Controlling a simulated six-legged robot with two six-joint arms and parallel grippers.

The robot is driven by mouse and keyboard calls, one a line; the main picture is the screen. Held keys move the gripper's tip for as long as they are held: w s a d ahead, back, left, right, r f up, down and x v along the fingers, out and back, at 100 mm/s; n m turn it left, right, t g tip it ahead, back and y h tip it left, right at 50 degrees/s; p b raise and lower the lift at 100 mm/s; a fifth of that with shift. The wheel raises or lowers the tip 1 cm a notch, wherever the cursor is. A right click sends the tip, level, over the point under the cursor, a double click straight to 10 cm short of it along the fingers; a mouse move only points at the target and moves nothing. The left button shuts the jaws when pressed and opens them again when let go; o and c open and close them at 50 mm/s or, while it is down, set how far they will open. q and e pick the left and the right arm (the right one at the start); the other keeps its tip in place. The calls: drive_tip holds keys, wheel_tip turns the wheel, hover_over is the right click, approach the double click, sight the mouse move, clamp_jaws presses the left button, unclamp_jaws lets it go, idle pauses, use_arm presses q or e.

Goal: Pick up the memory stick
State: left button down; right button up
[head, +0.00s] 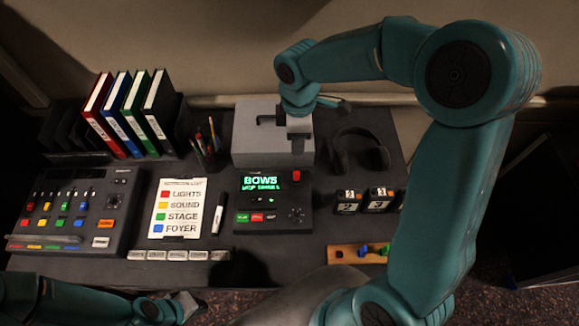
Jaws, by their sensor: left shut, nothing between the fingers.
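I cannot single out a memory stick for certain. A wooden strip (343,254) at the front right of the desk holds small coloured pieces, among them a blue piece (364,250) and a green piece (382,248), which may be memory sticks. My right arm partly covers its right end. My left gripper (192,303) is shut and empty, low at the front edge, left of the strip. My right gripper (299,140) is at the back, over the front of a grey box (258,140), far from the strip; its fingers are too small and dark to read.
A mixing panel (75,215) stands at left, with a label sheet (178,208) and marker (217,219) beside it. A lit console (265,222) is in the middle. Binders (115,115), a pen pot (208,152) and headphones (358,152) stand behind. Small numbered boxes (377,200) are at right.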

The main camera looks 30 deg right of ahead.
hover_over(297, 173)
wheel_tip(297, 173, down, 10)
drive_tip(key=shift+a+r, duration=0.15)
drive_tip(key=f+p, duration=0.1)
drive_tip(key=f, duration=0.5)
drive_tip(key=shift+d, duration=0.2)
drive_tip(key=shift+w+d+f, duration=0.1)
drive_tip(key=shift+w+f, duration=0.2)
drive_tip(key=shift+f, duration=0.05)
drive_tip(key=shift+s+r, duration=0.15)
clamp_jaws()
